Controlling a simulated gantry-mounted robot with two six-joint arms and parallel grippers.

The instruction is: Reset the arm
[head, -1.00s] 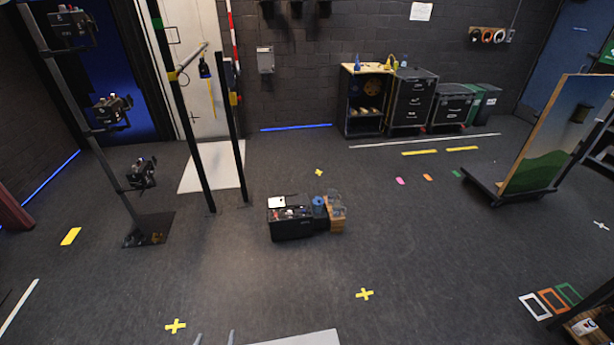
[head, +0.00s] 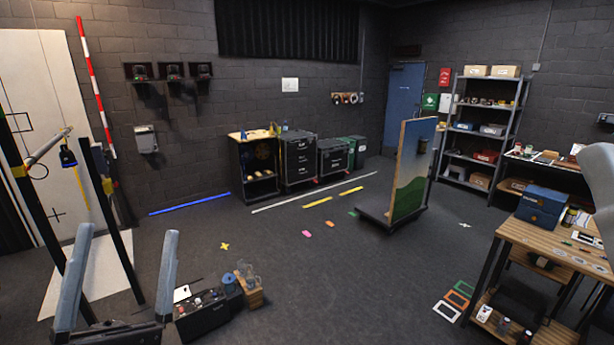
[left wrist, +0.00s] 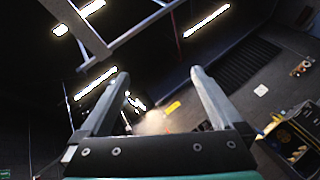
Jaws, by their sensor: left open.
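My left gripper (head: 128,235) is at the lower left of the head view, raised in the air. Its two grey fingers stand up and wide apart, with nothing between them. It also shows in the left wrist view (left wrist: 160,76), open and empty, with the fingers aimed at the far walls and lit ceiling bars. My right gripper is not in view. A pale grey rounded part at the right edge of the head view looks like my own arm, but I cannot tell for sure. I see no cue buttons that I can make out.
A black case (head: 202,314) with small items stands on the floor right of the gripper. Dark posts (head: 112,230) rise behind the fingers. A wooden workbench (head: 545,240) stands at the right, and a wheeled painted panel (head: 411,170) stands farther back.

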